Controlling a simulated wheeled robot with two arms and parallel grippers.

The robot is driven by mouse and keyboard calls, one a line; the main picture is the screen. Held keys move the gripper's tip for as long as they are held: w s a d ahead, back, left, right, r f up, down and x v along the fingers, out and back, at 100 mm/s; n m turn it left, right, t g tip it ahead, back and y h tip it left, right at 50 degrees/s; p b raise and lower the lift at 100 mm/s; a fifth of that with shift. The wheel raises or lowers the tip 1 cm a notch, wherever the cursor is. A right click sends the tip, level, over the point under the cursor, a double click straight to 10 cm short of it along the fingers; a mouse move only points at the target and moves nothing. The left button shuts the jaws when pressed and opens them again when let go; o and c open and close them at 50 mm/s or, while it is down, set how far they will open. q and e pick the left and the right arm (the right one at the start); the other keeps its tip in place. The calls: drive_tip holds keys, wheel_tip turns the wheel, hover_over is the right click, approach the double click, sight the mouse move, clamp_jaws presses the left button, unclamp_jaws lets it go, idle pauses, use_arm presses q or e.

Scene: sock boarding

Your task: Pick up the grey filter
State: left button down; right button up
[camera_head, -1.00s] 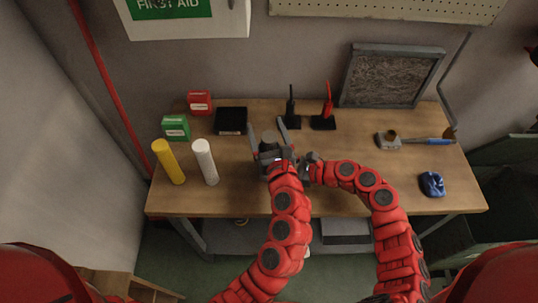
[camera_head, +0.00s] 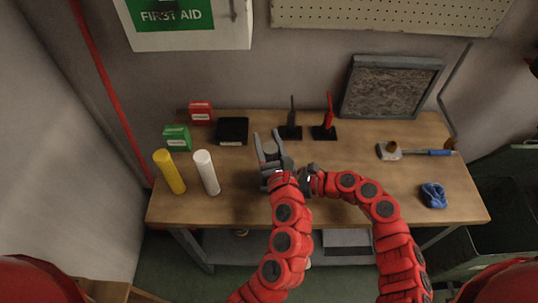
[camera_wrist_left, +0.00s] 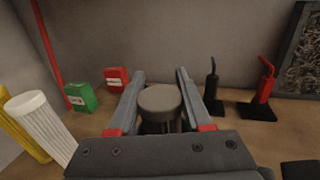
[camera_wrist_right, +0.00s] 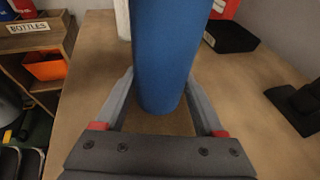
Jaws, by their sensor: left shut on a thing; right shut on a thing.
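A grey cylinder with a round flat top, the grey filter (camera_wrist_left: 159,102), stands between the two fingers of my left gripper (camera_wrist_left: 160,100) in the left wrist view. My left gripper (camera_head: 269,142) is shut on it, its fingers pointing toward the wall. In the head view, the fingers mostly hide the filter. A blue cylinder (camera_wrist_right: 163,55) fills the middle of the right wrist view, between the fingers of my right gripper (camera_wrist_right: 164,104), which is shut on it. Its top is out of frame. In the head view, my left arm hides this blue cylinder and the right fingers.
On the table (camera_head: 370,195), a yellow cylinder (camera_head: 169,172) and a white cylinder (camera_head: 206,172) stand left of the grippers. Green (camera_head: 177,138), red (camera_head: 201,113) and black (camera_head: 232,131) boxes are behind. Black (camera_head: 291,122) and red-handled (camera_head: 327,120) tools stand behind the grippers.

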use_arm(q)
wheel_tip(320, 180, up, 18)
idle(0.3)
use_arm(e)
drive_tip(key=o, duration=1)
drive_tip(key=shift+c, duration=0.2)
drive_tip(key=shift+d, duration=0.1)
